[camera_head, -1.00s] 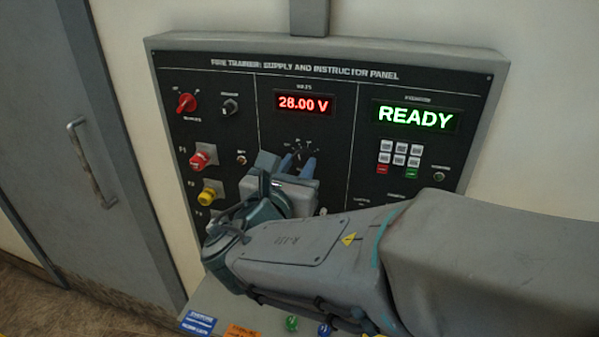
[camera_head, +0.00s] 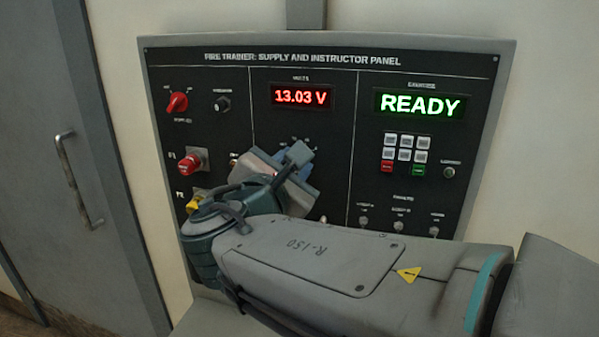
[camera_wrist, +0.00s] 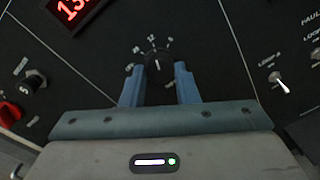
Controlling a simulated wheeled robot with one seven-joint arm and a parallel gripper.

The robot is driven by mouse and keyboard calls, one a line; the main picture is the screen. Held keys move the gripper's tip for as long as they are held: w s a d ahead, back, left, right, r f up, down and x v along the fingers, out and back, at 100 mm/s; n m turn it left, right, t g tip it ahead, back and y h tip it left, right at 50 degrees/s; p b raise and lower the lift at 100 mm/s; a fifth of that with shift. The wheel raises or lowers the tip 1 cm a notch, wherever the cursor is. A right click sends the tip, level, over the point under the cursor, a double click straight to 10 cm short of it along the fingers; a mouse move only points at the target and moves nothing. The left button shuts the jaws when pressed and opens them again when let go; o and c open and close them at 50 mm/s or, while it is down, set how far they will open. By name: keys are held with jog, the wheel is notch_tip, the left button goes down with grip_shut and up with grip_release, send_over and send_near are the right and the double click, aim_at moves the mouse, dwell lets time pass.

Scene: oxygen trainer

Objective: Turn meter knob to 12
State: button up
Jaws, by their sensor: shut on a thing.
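The meter knob (camera_wrist: 158,62) is a small black dial with a light pointer line and a few white scale marks around its upper side. In the wrist view my gripper (camera_wrist: 159,73) has one blue-grey finger on each side of the knob and is shut on it. In the head view my gripper (camera_head: 283,160) is tilted against the middle section of the panel and hides the knob. The red volts display (camera_head: 300,96) above it reads 13.03 V. Part of this display also shows in the wrist view (camera_wrist: 75,12).
The panel (camera_head: 343,130) also carries a red switch (camera_head: 177,103), a black knob (camera_head: 222,103), red and yellow fittings on the left, a green READY display (camera_head: 420,104), a keypad (camera_head: 405,148) and toggle switches (camera_head: 398,226). A grey door (camera_head: 60,200) stands left.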

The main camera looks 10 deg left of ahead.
dwell(0.3)
jog(key=o, duration=1)
jog(key=s, duration=0.4)
jog(key=s+a+b, duration=0.1)
jog(key=s, duration=0.8)
jog(key=shift+s+a+r, duration=0.2)
jog(key=shift+s+a, duration=0.1)
jog(key=shift+s, duration=0.1)
jog(key=w+d+f+m+g+h, duration=0.25)
jog(key=d+f+m+g, duration=0.2)
jog(key=d+f, duration=0.35)
jog(key=w+d+f+m+g+h, duration=0.1)
jog(key=w+d+f+m+g, duration=0.4)
jog(key=d, duration=0.4)
jog(key=s+d+f+m+g+y, duration=0.1)
jog(key=s+d+f+m+y, duration=0.1)
jog(key=m, duration=0.4)
jog(key=s+d+f+m+g+y+p, duration=0.1)
jog(key=s+d+f+m+g, duration=0.1)
jog(key=d+f+m, duration=0.3)
jog(key=s+d+f+m+g+y+p, duration=0.1)
jog(key=s+d+f+m+g+y, duration=0.1)
jog(key=m, duration=0.6)
jog(key=shift+s+d+f+y, duration=0.2)
jog(key=shift+d+f, duration=0.25)
jog(key=shift+f, duration=0.25)
jog(key=shift+s+d+f+y, duration=0.15)
jog(key=shift+d+f, duration=0.3)
jog(key=shift+f, duration=0.25)
